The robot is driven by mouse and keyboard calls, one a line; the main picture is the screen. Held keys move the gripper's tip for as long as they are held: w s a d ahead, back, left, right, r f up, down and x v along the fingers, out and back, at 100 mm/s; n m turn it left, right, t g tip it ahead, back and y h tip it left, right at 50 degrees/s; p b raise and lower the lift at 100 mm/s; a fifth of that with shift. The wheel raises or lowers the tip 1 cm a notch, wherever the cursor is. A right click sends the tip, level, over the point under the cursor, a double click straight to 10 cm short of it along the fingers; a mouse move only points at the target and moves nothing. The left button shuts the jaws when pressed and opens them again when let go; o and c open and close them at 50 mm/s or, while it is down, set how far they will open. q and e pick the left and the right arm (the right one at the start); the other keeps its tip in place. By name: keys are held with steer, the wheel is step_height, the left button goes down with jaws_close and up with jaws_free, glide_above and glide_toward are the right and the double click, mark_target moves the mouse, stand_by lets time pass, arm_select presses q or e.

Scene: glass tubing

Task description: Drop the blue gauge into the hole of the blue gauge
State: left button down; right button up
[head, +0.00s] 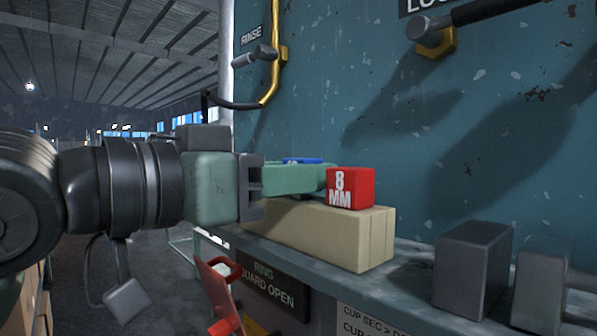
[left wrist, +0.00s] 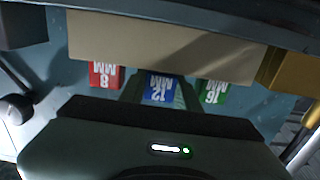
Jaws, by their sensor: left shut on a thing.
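The blue gauge (left wrist: 160,88), marked 12 MM, sits between the fingers of my left gripper (left wrist: 160,95) in the left wrist view. The gripper is shut on it. In the head view only a thin blue strip of the gauge (head: 303,160) shows above the green fingers of my left gripper (head: 300,178). The beige block (head: 310,238) is just below the fingers. The gauge's lower part and its hole are hidden, so I cannot tell whether it is in the hole. My right gripper is not in view.
The red 8 MM gauge (head: 350,188) stands on the block's near end, close to my fingertips. The green 16 MM gauge (left wrist: 212,92) is on the blue gauge's other side. A grey box (head: 470,268) is on the ledge at right. A teal wall (head: 400,150) rises behind.

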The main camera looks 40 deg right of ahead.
arm_select(q)
steer(key=shift+f, duration=0.3)
steer(key=c, duration=0.9)
jaws_free()
steer(key=shift+a+b, duration=0.35)
steer(key=a, duration=0.2)
steer(key=a+b, duration=0.1)
steer(key=a, duration=0.1)
steer(key=a+b, duration=0.1)
steer(key=a, duration=0.2)
steer(key=shift+s, duration=0.35)
